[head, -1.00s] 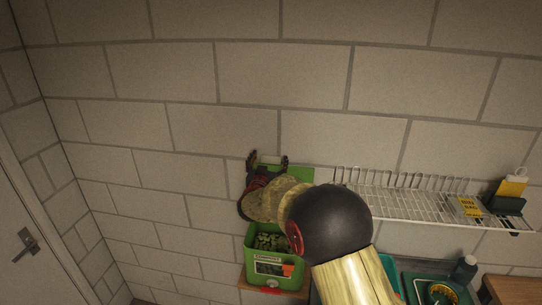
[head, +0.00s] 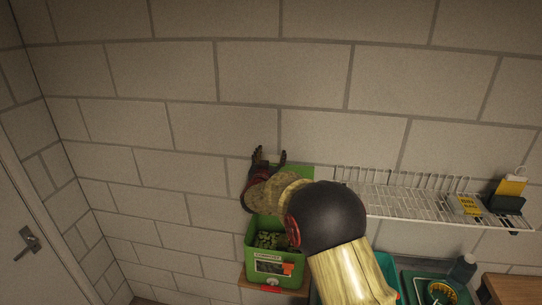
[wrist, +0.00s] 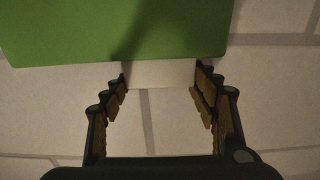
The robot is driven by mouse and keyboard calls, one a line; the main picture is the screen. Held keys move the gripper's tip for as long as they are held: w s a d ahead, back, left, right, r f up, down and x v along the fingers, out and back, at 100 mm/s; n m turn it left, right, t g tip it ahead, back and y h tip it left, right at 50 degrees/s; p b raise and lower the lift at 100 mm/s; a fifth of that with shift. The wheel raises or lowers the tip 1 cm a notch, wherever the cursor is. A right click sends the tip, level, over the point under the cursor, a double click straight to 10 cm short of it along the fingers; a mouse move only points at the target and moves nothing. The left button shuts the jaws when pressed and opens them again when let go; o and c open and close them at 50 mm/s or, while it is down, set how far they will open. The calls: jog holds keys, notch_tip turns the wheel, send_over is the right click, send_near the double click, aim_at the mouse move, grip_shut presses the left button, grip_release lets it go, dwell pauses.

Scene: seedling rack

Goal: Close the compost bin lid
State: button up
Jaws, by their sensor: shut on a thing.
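The compost bin (head: 277,269) is a green box with a label on its front, standing against the wall in the head view. Its top is open and leafy scraps show inside. The green lid (head: 302,173) stands raised behind the bin, partly hidden by my arm. In the wrist view the lid (wrist: 120,28) fills the top, with a pale tab (wrist: 160,74) at its edge between my fingertips. My gripper (head: 269,152) is at the lid's upper edge, shut on that tab; it also shows in the wrist view (wrist: 160,80).
A white wire shelf (head: 420,202) on the wall at right holds a yellow packet and a yellow-and-dark item. Below it are a green tray (head: 410,278) and a dark bottle (head: 463,268). A wooden surface (head: 510,288) lies far right. A door (head: 22,235) is at left.

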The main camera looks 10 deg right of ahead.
jog(key=c, duration=1)
jog(key=shift+c, duration=0.3)
jog(key=shift+s, duration=0.1)
